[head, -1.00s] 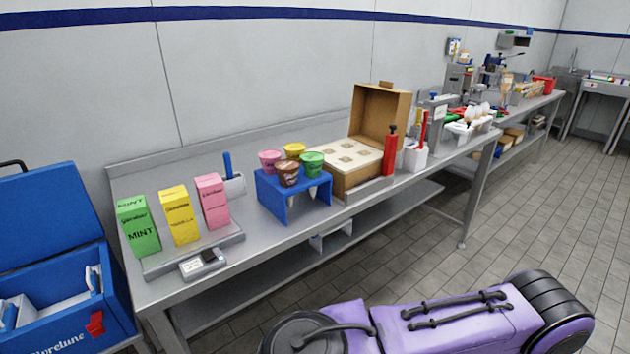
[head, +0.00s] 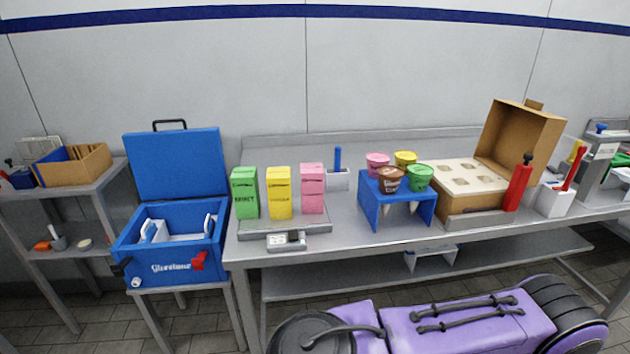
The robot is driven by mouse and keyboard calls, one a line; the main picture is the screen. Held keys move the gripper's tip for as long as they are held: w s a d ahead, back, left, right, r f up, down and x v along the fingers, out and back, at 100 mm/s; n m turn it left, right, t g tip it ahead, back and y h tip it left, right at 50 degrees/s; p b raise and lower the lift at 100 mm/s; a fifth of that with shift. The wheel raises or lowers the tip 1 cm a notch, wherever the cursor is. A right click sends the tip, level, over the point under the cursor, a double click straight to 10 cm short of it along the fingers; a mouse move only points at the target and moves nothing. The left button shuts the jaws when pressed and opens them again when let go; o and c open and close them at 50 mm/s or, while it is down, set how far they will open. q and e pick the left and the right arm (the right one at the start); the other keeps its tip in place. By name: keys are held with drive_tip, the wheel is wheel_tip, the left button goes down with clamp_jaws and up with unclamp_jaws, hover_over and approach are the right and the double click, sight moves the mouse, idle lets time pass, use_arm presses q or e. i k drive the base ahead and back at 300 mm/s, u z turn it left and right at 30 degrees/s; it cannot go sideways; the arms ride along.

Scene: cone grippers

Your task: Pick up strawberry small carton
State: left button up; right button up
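A small pink carton (head: 312,190), whose print is too small to read, stands upright on the worktop; its colour fits strawberry. It is the rightmost of three cartons in a row on a low grey scale platform (head: 245,231). A yellow carton (head: 279,195) stands to its left, and a green carton (head: 245,194) stands at the far left of the row. Neither of my grippers shows in the head view.
A blue stand (head: 398,203) with several tubs is right of the cartons, then an open cardboard box (head: 455,208) and a red bottle (head: 519,184). An open blue cooler (head: 172,260) stands left. The scale's display (head: 287,240) is in front. Worktop between scale and stand is clear.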

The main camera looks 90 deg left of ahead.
sight(312, 175)
drive_tip(key=u, duration=2.05)
